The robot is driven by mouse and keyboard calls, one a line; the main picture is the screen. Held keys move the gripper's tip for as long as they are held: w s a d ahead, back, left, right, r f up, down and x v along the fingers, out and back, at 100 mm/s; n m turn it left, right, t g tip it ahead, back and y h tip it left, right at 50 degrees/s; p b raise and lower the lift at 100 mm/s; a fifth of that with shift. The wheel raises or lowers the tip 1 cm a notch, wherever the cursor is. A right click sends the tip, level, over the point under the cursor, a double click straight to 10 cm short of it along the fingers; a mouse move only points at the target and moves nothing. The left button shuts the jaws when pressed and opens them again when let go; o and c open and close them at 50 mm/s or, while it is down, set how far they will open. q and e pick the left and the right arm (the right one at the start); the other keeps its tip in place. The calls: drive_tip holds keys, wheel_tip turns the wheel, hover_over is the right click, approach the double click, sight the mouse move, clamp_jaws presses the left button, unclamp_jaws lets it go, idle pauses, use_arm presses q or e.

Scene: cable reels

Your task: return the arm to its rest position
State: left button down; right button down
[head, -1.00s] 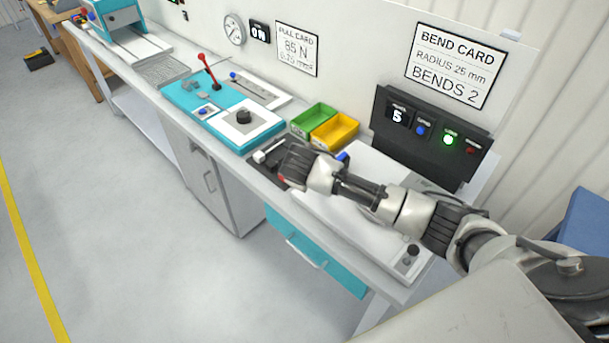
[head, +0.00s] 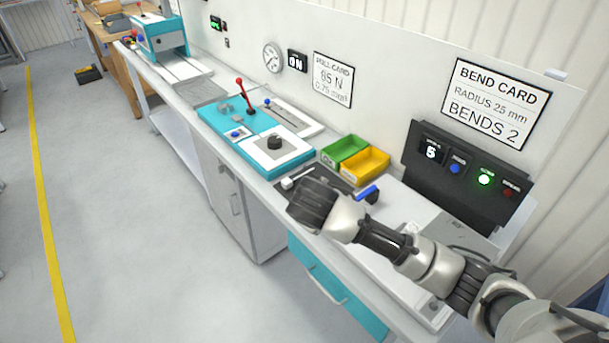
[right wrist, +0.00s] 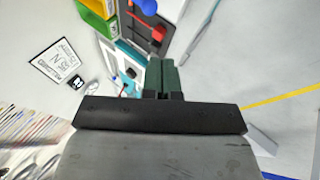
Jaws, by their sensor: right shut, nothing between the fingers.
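My right arm comes in from the lower right of the head view and reaches over the workbench (head: 262,186). Its gripper fingers are hidden behind the wrist in the head view. In the right wrist view my right gripper (right wrist: 164,78) shows its two dark green fingers pressed together with nothing between them. It is apart from the bench things seen beyond it. My left gripper is in neither view.
A green bin (head: 344,149) and a yellow bin (head: 366,166) stand on the bench near my wrist. A dark control box (head: 462,180) with a lit green button is at right. A teal fixture with a red lever (head: 244,96) is farther left.

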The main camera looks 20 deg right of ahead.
drive_tip(key=s+a+f+m+g+y, duration=0.1)
drive_tip(key=s+a+f+y, duration=0.15)
drive_tip(key=s, duration=0.45)
drive_tip(key=s+a+f+g+y, duration=0.1)
drive_tip(key=s+a+f+y, duration=0.1)
drive_tip(key=s+f, duration=0.3)
drive_tip(key=s+d+m+g, duration=0.1)
drive_tip(key=s+d+m, duration=0.15)
drive_tip(key=s, duration=0.55)
drive_tip(key=s+d+m, duration=0.1)
drive_tip(key=s+d, duration=0.3)
drive_tip(key=s, duration=0.4)
wheel_tip(320, 180, down, 30)
drive_tip(key=g+b, duration=0.1)
drive_tip(key=b, duration=0.2)
drive_tip(key=s+d+f+g+b, duration=0.1)
drive_tip(key=s+d+f+b, duration=0.1)
drive_tip(key=s+f, duration=1.5)
drive_tip(key=shift+f, duration=0.4)
